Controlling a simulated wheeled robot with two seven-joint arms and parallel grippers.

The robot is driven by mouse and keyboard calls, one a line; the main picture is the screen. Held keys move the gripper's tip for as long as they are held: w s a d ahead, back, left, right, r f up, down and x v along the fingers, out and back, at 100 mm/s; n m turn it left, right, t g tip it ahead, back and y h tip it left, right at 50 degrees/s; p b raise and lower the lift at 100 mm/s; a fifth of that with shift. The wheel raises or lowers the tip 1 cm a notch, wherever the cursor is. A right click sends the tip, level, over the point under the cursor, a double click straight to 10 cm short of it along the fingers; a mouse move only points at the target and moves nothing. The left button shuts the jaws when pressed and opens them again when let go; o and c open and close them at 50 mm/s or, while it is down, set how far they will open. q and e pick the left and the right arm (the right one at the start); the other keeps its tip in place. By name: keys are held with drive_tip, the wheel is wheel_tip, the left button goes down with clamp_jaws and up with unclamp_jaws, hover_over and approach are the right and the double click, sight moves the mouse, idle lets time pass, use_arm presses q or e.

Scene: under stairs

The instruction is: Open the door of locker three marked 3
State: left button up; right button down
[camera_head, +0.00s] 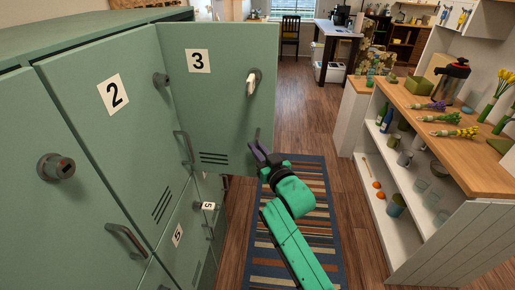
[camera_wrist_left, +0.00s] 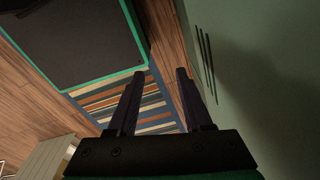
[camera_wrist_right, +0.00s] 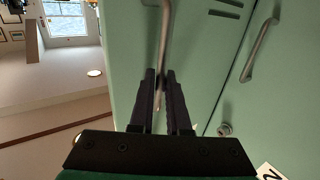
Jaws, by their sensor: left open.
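The green locker door marked 3 (camera_head: 222,110) stands swung out, joined at its left edge beside the door marked 2 (camera_head: 155,120), with its numbered face toward me. A round lock with a pale key (camera_head: 251,84) sits near its free edge. My right gripper (camera_head: 258,150) is at the door's handle (camera_head: 257,137), low on that edge. In the right wrist view the handle (camera_wrist_right: 165,35) runs between the close-set fingers (camera_wrist_right: 161,80), which look shut on it. My left gripper (camera_wrist_left: 156,75) is open and empty beside a slotted green panel (camera_wrist_left: 245,70). The locker's inside is hidden.
A striped rug (camera_head: 300,180) covers the wooden floor in front. A white shelf unit (camera_head: 390,225) with plants, cups and a dispenser stands right. Open floor (camera_head: 305,110) runs beyond the door.

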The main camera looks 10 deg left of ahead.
drive_tip(key=c, duration=0.9)
unclamp_jaws()
drive_tip(key=shift+a, duration=0.15)
drive_tip(key=b+v, duration=0.2)
drive_tip(key=v, duration=1.2)
drive_tip(key=shift+s+b, duration=0.3)
drive_tip(key=shift+b, duration=0.1)
